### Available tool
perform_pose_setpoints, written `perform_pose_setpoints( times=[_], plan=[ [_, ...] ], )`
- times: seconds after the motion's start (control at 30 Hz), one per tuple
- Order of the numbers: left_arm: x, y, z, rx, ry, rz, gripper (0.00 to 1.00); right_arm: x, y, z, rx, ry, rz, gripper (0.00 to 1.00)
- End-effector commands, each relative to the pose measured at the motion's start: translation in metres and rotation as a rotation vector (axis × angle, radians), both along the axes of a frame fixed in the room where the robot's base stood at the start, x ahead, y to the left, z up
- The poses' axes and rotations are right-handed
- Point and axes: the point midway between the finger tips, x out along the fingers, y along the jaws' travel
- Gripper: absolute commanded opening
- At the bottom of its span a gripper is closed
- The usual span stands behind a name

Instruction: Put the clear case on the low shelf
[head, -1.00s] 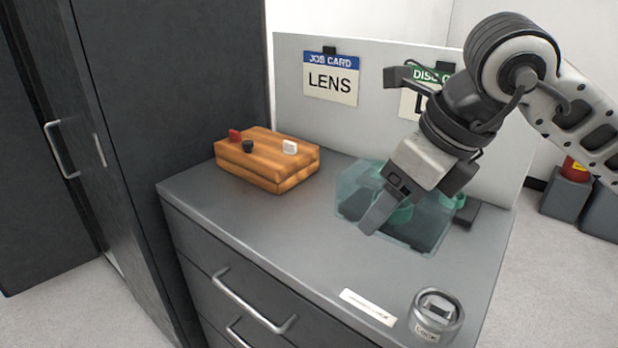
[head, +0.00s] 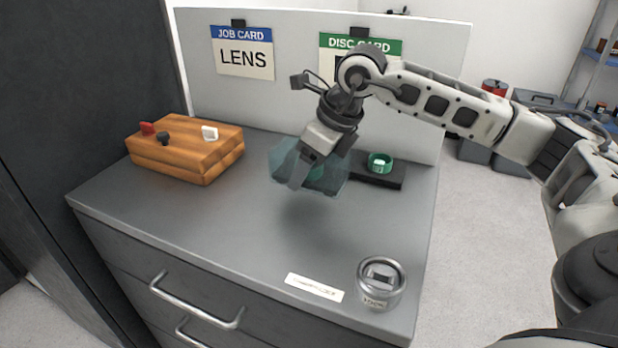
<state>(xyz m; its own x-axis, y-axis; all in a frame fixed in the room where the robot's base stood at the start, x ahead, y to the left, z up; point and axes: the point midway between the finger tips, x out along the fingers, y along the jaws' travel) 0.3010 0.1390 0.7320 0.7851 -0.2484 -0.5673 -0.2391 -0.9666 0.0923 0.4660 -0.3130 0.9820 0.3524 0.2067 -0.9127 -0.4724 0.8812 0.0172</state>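The clear case (head: 282,158) is a see-through, teal-tinted box. It is in the head view above the grey cabinet top, with a shadow on the surface below it. My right gripper (head: 315,166) comes in from the right and is shut on the case, hiding part of it. Something green shows through its wall. My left gripper is not in view. Shelving with blue shelves (head: 606,57) stands at the far right edge; I cannot tell which shelf is the low one.
On the cabinet top (head: 220,235) are a wooden block (head: 185,158) with small knobs, a black base (head: 377,178) with a green ring (head: 380,162), a label strip (head: 314,288) and a round metal-rimmed container (head: 381,284). A panel with cards (head: 243,58) stands behind. Floor is open at right.

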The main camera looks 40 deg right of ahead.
Motion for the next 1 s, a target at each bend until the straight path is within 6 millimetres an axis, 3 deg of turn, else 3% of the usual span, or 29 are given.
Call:
perform_pose_setpoints(
  times=[0.17, 0.4, 0.8, 0.83, 0.9, 1.0],
  plan=[
    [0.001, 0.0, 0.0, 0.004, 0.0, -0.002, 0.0, 0.008, -0.005, -0.01, 0.002, -0.001, -0.001, 0.39],
    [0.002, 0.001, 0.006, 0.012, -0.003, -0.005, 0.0, 0.009, -0.007, -0.041, 0.002, 0.0, -0.001, 0.39],
    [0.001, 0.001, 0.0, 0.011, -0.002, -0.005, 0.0, 0.01, -0.007, -0.048, 0.002, -0.003, -0.001, 0.39],
    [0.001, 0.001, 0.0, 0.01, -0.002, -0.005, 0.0, 0.009, -0.007, -0.049, 0.001, -0.002, -0.001, 0.7],
    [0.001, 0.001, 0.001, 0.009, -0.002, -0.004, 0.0, 0.009, -0.007, -0.048, 0.001, -0.001, -0.001, 0.9],
    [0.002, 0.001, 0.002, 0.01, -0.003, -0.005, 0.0, 0.009, -0.007, -0.048, 0.002, 0.0, -0.001, 0.9]
  ],
)
